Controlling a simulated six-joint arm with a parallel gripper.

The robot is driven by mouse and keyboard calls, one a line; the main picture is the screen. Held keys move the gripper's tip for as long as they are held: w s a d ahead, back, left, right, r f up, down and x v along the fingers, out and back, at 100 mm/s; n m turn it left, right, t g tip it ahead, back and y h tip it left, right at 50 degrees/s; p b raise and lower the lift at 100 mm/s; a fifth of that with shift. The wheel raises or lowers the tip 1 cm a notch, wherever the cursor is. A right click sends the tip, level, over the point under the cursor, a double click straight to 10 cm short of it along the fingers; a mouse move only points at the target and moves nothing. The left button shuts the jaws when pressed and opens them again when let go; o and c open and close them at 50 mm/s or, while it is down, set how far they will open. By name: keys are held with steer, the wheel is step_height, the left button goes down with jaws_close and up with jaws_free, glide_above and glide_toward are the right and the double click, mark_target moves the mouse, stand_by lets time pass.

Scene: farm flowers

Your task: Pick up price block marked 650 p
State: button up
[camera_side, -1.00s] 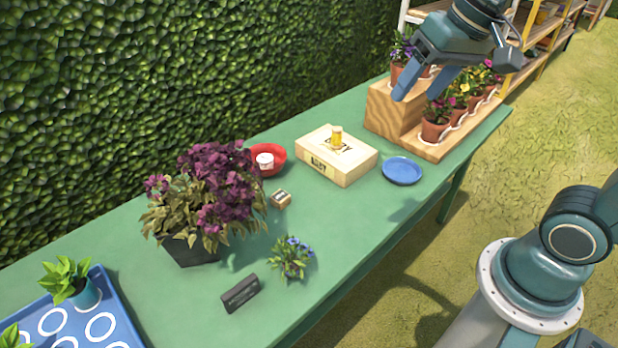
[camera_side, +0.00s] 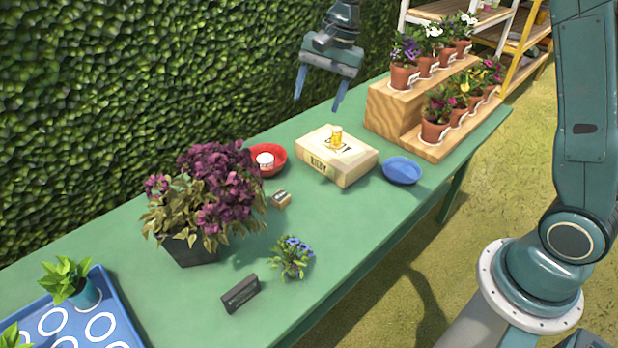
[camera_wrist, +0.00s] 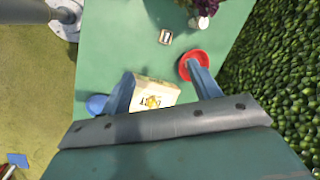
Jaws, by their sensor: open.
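No marking 650 p can be read in either view. A small dark block (camera_side: 240,293) with faint lettering lies near the table's front edge, left of a small blue-flowered plant. A small wooden block with dark faces (camera_side: 281,199) sits right of the purple plant; it also shows in the wrist view (camera_wrist: 165,37). My gripper (camera_side: 318,104) is open and empty, high above the table's back edge, behind the cream box.
A red dish (camera_side: 279,157) holds a white tub. A blue dish (camera_side: 402,171), a purple plant (camera_side: 215,190), a blue tray (camera_side: 128,329) and a stepped wooden stand (camera_side: 391,110) with pots share the table. A hedge rises behind.

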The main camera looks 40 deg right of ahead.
steer(key=w+f+m+g, duration=0.1)
steer(key=w+f+m, duration=0.2)
steer(key=f, duration=0.6)
steer(key=w+f+m+g+y, duration=0.1)
steer(key=w+f+m, duration=0.2)
steer(key=w+f, duration=0.3)
step_height(320, 180, down, 3)
steer(key=shift+d+r+y, duration=0.15)
steer(key=shift+y, duration=0.15)
glide_above(281, 195)
steer(key=d, duration=0.2)
steer(key=shift+w+d+f, duration=0.1)
steer(key=shift+w+f, duration=0.05)
steer(key=shift+f, duration=1.85)
steer(key=shift+w+d+f, duration=0.1)
steer(key=shift+f, duration=1.9)
steer(key=shift+s+x, duration=0.2)
steer(key=shift+x, duration=2.4)
steer(key=c, duration=1.1)
